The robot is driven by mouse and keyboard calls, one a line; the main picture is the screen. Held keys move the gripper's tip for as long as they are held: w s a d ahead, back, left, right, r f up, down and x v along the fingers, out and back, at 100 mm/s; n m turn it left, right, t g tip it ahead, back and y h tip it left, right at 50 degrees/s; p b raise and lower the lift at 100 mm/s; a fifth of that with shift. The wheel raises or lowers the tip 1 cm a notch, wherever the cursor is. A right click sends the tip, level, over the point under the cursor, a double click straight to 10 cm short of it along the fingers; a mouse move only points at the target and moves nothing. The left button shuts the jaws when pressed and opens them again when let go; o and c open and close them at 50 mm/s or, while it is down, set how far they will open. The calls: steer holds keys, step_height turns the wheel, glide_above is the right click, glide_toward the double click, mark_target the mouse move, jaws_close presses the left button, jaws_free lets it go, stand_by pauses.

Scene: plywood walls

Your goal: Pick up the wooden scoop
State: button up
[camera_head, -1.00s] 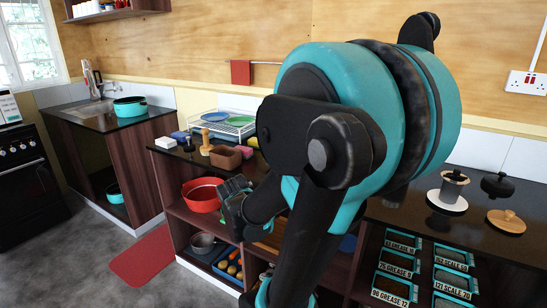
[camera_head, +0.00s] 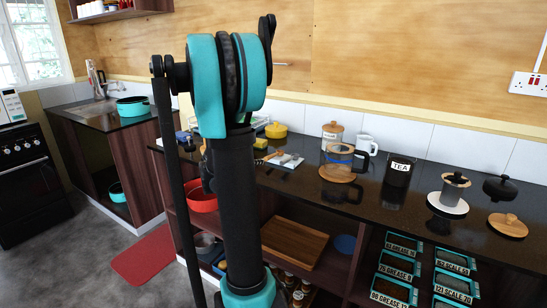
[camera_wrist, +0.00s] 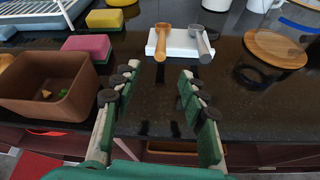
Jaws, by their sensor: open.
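The wooden scoop (camera_wrist: 162,42) lies on a white rest (camera_wrist: 181,52) on the dark counter, beside a grey scoop (camera_wrist: 200,42), in the wrist view. The wooden scoop also shows in the head view (camera_head: 268,157), just right of my arm, on the white rest (camera_head: 291,161). My gripper (camera_wrist: 158,82) is open and empty, its two green fingers spread over the counter. The scoop lies beyond the fingertips, roughly in line with the gap between them. In the head view my gripper is hidden behind my arm.
A brown bin (camera_wrist: 48,88) stands left of my gripper, with a pink sponge (camera_wrist: 86,46) and a yellow sponge (camera_wrist: 104,19) behind it. A glass jar on a wooden base (camera_head: 338,165) and a tea canister (camera_head: 400,171) stand farther right.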

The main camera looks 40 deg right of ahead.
mark_target(267, 158)
steer(key=x, duration=1.1)
steer(key=shift+d+f, duration=0.2)
steer(key=shift+f, duration=0.1)
jaws_close()
steer(key=shift+r, duration=0.1)
step_height(267, 158, up, 20)
stand_by(0.4)
